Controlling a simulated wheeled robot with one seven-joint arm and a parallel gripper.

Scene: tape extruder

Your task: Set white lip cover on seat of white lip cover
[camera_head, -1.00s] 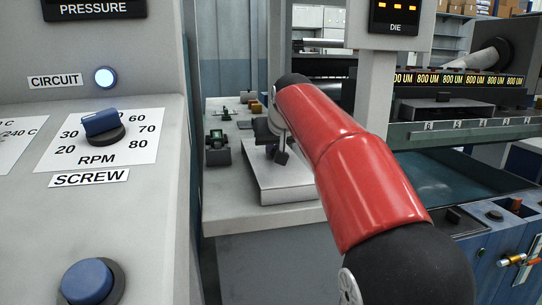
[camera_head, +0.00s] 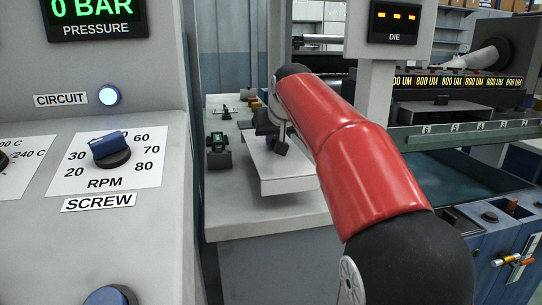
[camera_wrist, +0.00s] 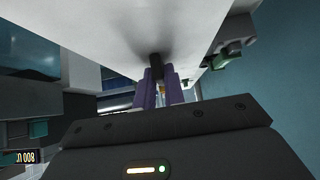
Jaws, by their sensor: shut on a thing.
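A pale, flat plate with a dark knob, which looks like the white lip cover (camera_head: 285,182), is just above the grey bench in the head view. In the wrist view the cover (camera_wrist: 110,25) fills the top as a large white face. My gripper (camera_wrist: 161,82) has its purple fingers shut on the dark knob. In the head view my gripper (camera_head: 279,147) is small and partly hidden by my red arm. I cannot make out for certain which place is the cover's seat.
Small dark green fixtures (camera_head: 218,150) stand on the bench left of the cover. A similar pale plate with a knob (camera_head: 440,112) sits right, below the 800 UM labels (camera_head: 458,81). The die display post (camera_head: 376,95) stands between. The screw panel (camera_head: 105,160) is at left.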

